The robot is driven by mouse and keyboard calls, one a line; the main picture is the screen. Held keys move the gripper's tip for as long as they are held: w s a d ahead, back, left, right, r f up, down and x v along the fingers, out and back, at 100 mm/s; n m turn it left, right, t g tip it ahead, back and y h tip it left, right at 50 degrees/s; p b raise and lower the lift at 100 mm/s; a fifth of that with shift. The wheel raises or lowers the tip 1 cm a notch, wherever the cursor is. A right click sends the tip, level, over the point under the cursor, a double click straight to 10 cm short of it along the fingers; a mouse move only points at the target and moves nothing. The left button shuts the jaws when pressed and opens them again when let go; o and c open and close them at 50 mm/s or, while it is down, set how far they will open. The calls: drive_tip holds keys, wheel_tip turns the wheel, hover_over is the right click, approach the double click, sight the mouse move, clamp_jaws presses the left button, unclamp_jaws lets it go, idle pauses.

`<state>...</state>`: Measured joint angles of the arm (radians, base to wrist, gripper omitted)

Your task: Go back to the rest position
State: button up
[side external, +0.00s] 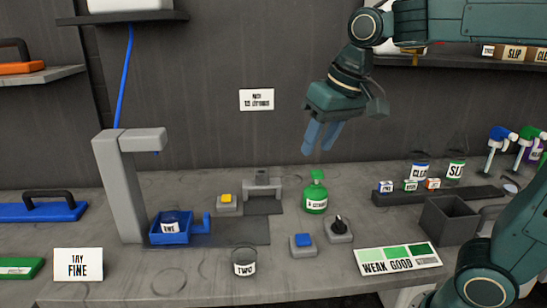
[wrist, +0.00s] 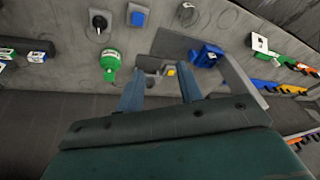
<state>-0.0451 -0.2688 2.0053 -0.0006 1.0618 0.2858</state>
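My gripper (side external: 319,147) hangs in the air above the workbench (side external: 330,270), in front of the dark wall and higher than the green bottle. In the wrist view my gripper (wrist: 161,73) shows its two blue-grey fingers spread apart, with nothing held between them. The bench lies well beyond the fingertips there. No fingertip touches anything.
Below stand a green pump bottle (side external: 316,194), a blue button (side external: 303,242), a black knob (side external: 338,227) and a yellow button (side external: 227,199). A grey post (side external: 118,185) with a blue tray (side external: 170,236) stands left. A grey bin (side external: 447,222) stands right. Air around my gripper is clear.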

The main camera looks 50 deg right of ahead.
drive_tip(key=s+f+n, duration=0.1)
drive_tip(key=s+f, duration=0.2)
drive_tip(key=s, duration=0.3)
drive_tip(key=s+d+f+n+t, duration=0.1)
drive_tip(key=s+f, duration=0.2)
drive_tip(key=s, duration=0.4)
drive_tip(key=shift+d+f+n+t, duration=0.2)
drive_tip(key=shift+f+n+t, duration=0.1)
drive_tip(key=shift+n, duration=0.1)
